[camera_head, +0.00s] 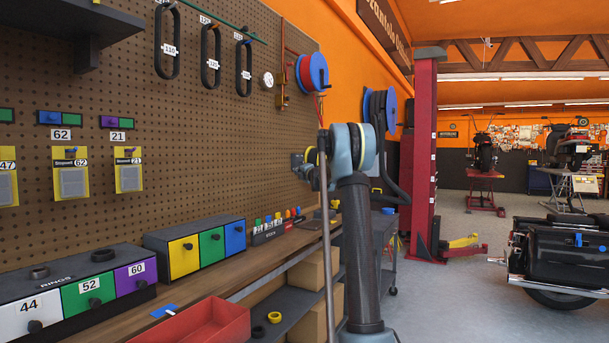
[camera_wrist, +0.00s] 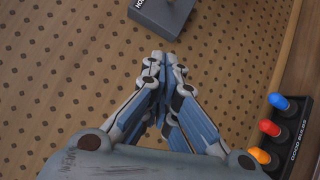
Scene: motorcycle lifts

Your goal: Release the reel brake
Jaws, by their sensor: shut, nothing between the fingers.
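A reel (camera_head: 312,72) with blue flanges and a red winding hangs on the pegboard. Red and brass fittings (camera_head: 283,100) are fixed beside it on its left. I cannot tell which part is the brake. A second blue reel (camera_head: 388,108) with a dark hose hangs farther back, partly behind my arm. In the wrist view my gripper (camera_wrist: 163,62) has its fingers together in front of the pegboard, holding nothing. In the head view the gripper is mostly hidden by my wrist. Neither reel shows in the wrist view.
A dark labelled block (camera_wrist: 162,15) is mounted on the pegboard (camera_wrist: 70,80) beyond my fingertips. A bulb rack (camera_wrist: 290,135) with blue, red and orange bulbs is at right. Coloured drawers (camera_head: 195,250) and a red tray (camera_head: 205,325) line the bench. A red lift post (camera_head: 424,150) stands behind my arm.

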